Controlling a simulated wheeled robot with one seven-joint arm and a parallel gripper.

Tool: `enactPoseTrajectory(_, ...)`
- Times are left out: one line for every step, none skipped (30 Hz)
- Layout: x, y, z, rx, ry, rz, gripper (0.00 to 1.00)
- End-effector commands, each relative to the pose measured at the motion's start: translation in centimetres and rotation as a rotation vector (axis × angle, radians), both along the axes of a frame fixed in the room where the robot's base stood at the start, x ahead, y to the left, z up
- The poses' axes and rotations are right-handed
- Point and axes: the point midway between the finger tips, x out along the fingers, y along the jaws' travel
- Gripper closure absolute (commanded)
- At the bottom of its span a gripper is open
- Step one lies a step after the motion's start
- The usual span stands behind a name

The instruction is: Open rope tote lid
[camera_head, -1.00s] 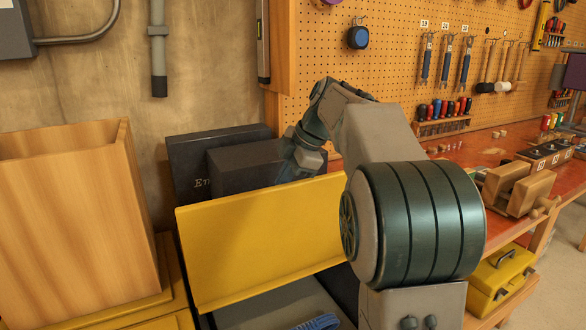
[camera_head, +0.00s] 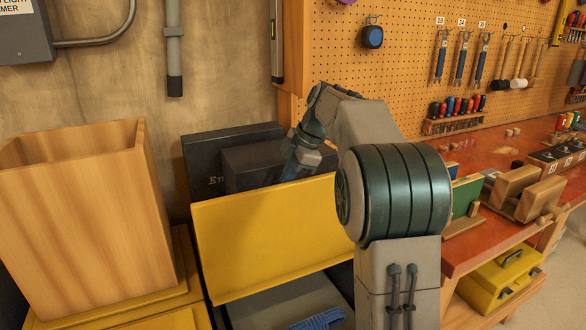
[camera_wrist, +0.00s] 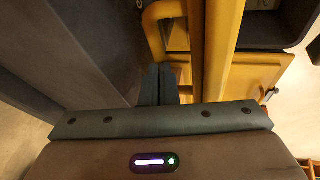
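The rope tote's yellow lid (camera_head: 262,240) stands raised and steeply tilted, its broad face toward me in the head view. Below its lower edge is the grey tote interior (camera_head: 280,300) with a coil of blue rope (camera_head: 320,320). My arm reaches over the lid's right side, and my gripper's tips are hidden behind the lid in the head view. In the wrist view my gripper (camera_wrist: 159,84) has its two dark fingers together, beside a yellow handle-like loop (camera_wrist: 155,32) and a long yellow edge (camera_wrist: 219,50). I see nothing between the fingers.
A tall wooden box (camera_head: 80,220) stands close on the left. Dark boxes (camera_head: 235,155) stand behind the lid against the wall. At right is a red-topped workbench (camera_head: 460,235) with wooden items and a yellow toolbox (camera_head: 505,280) below.

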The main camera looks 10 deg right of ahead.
Motion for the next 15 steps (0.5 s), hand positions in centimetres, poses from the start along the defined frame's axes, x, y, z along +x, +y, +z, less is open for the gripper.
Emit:
enactPoseTrajectory(0.6, 0.1, 0.2, 0.0, 0.003, 0.0, 1.0)
enactPoseTrajectory(1.0, 0.2, 0.2, 0.0, 0.003, 0.0, 1.0)
enactPoseTrajectory(1.3, 0.2, 0.1, 0.0, 0.002, 0.0, 1.0)
enactPoseTrajectory(1.5, 0.3, 0.0, 0.001, 0.002, 0.0, 1.0)
enactPoseTrajectory(1.6, 0.3, -0.1, 0.001, 0.001, 0.0, 1.0)
enactPoseTrajectory(1.7, 0.3, -0.1, 0.001, 0.001, 0.0, 1.0)
enactPoseTrajectory(1.8, 0.3, -0.2, 0.001, 0.0, -0.001, 1.0)
enactPoseTrajectory(1.8, 0.3, -0.2, 0.001, 0.0, -0.001, 1.0)
enactPoseTrajectory(1.8, 0.3, -0.3, 0.0, 0.0, -0.001, 1.0)
enactPoseTrajectory(1.8, 0.3, -0.3, 0.0, 0.0, -0.001, 1.0)
enactPoseTrajectory(1.8, 0.3, -0.3, 0.0, 0.0, -0.001, 1.0)
enactPoseTrajectory(1.8, 0.3, -0.3, 0.0, 0.0, -0.001, 1.0)
enactPoseTrajectory(1.8, 0.3, -0.3, 0.0, 0.0, -0.001, 1.0)
enactPoseTrajectory(1.8, 0.3, -0.3, 0.0, 0.0, -0.001, 1.0)
enactPoseTrajectory(1.8, 0.3, -0.3, 0.0, 0.0, -0.001, 1.0)
